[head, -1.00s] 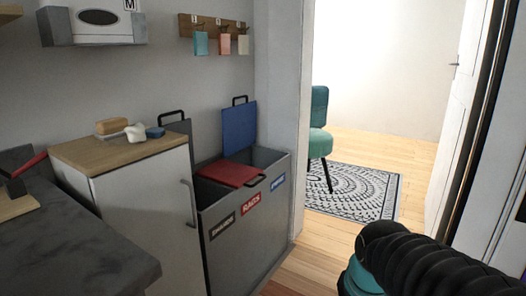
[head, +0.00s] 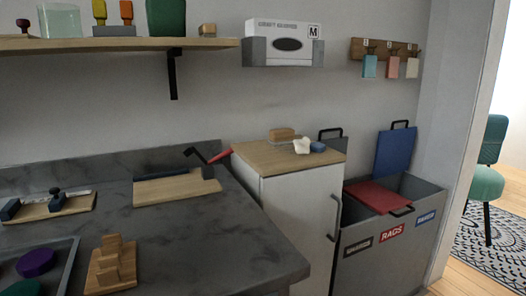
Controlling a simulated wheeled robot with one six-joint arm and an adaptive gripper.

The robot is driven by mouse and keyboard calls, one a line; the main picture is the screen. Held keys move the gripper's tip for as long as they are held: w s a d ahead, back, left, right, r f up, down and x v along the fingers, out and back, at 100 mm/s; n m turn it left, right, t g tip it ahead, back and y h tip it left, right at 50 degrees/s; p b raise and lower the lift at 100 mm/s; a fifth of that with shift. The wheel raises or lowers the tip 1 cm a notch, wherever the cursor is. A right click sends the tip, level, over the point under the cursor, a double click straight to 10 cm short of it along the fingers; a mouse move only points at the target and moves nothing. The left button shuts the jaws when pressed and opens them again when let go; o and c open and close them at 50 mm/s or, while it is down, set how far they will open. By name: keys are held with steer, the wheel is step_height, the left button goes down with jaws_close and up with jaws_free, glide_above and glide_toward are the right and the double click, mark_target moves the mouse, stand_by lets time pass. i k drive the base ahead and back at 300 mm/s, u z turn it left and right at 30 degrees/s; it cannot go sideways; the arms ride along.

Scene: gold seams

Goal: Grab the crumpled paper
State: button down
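A small crumpled white thing (head: 302,146), which looks like the crumpled paper, lies on the wooden top of the white cabinet (head: 262,157). A tan block-like sponge (head: 282,134) is to its left and a blue piece (head: 318,147) is close on its right. My gripper does not show in the current head view, so its state is hidden.
The dark stone counter (head: 190,235) holds wooden boards and a tray at the left. A grey bin (head: 385,250) with a blue lid raised and a red lid lying flat stands right of the cabinet. A doorway opens at the far right.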

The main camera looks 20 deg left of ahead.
mark_target(301, 146)
steer(key=z, duration=0.75)
steer(key=i, duration=1)
steer(key=u, duration=2.15)
